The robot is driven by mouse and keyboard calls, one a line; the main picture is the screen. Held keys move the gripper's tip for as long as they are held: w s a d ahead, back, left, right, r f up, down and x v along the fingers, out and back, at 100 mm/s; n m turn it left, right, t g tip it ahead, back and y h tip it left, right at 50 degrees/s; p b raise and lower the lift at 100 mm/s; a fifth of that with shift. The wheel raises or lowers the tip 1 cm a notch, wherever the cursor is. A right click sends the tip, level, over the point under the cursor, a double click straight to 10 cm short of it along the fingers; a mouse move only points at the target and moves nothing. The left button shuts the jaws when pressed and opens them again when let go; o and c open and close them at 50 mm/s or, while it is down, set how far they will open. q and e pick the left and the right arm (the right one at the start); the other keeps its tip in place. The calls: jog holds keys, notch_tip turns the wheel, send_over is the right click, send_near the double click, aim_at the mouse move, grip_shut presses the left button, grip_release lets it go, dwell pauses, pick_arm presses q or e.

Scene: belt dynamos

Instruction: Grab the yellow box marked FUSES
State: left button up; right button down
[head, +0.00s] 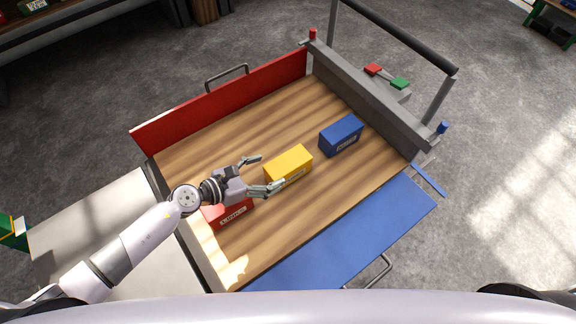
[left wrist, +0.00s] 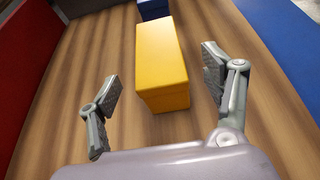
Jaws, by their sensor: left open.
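The yellow box (head: 288,165) stands on the wooden bed of a cart, between a red box and a blue box. Its marking is too small to read. My left gripper (head: 267,172) is open at the left end of the yellow box, with one finger toward each long side. In the left wrist view the yellow box (left wrist: 161,62) lies ahead, with its near end between the spread fingertips (left wrist: 160,72). Clear wood shows between each finger and the box, so neither seems to touch it. My right gripper is not in view.
A blue box (head: 341,135) stands beyond the yellow one. A red box (head: 231,214) with a white label sits partly under my left gripper. A red side panel (head: 225,100) stands along the far side; a blue panel (head: 345,235) is folded out along the near side.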

aim_at(288, 162)
pick_arm(q)
jog(key=shift+w+r+x, duration=0.1)
jog(key=shift+r+x, duration=0.05)
jog(key=shift+x, duration=1.3)
jog(key=shift+w+r+x, duration=0.1)
jog(key=shift+r+x, duration=0.1)
jog(key=shift+x, duration=1.3)
jog(key=shift+c, duration=0.3)
grip_shut()
jog(key=shift+r, duration=0.1)
